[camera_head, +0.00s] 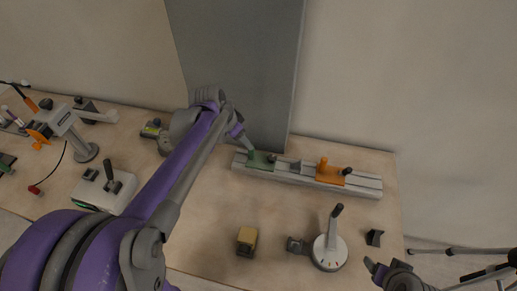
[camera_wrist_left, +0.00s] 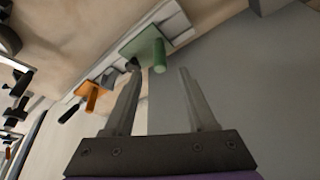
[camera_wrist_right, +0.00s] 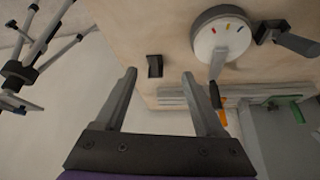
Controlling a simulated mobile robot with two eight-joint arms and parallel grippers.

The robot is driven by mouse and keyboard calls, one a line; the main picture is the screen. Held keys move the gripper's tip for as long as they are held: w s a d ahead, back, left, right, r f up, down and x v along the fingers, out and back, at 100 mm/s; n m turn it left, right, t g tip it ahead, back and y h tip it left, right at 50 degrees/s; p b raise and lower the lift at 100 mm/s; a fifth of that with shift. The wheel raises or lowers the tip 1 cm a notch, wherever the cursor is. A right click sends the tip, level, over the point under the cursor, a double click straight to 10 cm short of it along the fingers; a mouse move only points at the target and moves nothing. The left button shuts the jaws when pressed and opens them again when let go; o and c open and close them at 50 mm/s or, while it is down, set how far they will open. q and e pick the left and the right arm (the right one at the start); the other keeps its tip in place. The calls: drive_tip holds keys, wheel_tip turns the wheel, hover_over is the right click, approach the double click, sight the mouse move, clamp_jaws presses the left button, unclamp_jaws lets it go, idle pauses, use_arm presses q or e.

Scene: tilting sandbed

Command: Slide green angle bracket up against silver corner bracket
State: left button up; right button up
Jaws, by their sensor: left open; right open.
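The green angle bracket (camera_head: 262,161) sits on the left part of a slotted metal rail (camera_head: 310,180). A small grey piece, apparently the silver corner bracket (camera_head: 295,165), is on the rail just right of it, with a gap visible. In the left wrist view, the green bracket (camera_wrist_left: 143,42) with its upright peg (camera_wrist_left: 159,56) lies beyond the fingertips. My left gripper (camera_head: 246,146) is open, close to the green peg; I cannot tell whether they touch. My right gripper (camera_head: 380,268) is open and empty at the table's right front.
An orange bracket (camera_head: 328,172) with a dark handle is farther right on the rail. A grey panel (camera_head: 245,60) rises behind.

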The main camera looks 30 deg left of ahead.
sight(252, 151)
use_arm(q)
drive_tip(key=x, duration=0.9)
drive_tip(key=shift+f+b, duration=0.35)
drive_tip(key=shift+s, duration=0.1)
clamp_jaws()
idle(0.8)
